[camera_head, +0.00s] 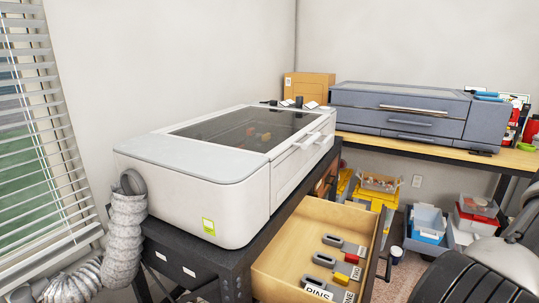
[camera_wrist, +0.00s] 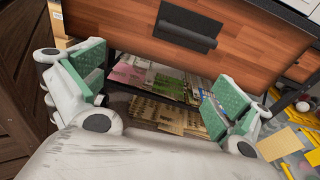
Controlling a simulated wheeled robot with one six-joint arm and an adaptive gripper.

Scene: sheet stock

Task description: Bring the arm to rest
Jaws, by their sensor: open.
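My gripper (camera_wrist: 152,84) shows in the wrist view with its two green-padded fingers spread wide apart. Nothing is between the pads. Beyond it is a wooden drawer front (camera_wrist: 130,35) with a black handle (camera_wrist: 187,27), and the fingertips appear apart from it. Below that front, a dark shelf (camera_wrist: 120,67) holds flat sheets. In the head view, part of my arm (camera_head: 520,262) shows at the lower right; my gripper is not visible there.
A white lidded machine (camera_head: 190,190) stands on a black bench (camera_head: 190,262). Below it, an open wooden drawer (camera_head: 285,235) juts out, holding labelled blocks. A grey-blue machine (camera_head: 400,112) sits on a wooden table (camera_head: 440,150) at the back. Bins (camera_head: 428,220) stand on the floor.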

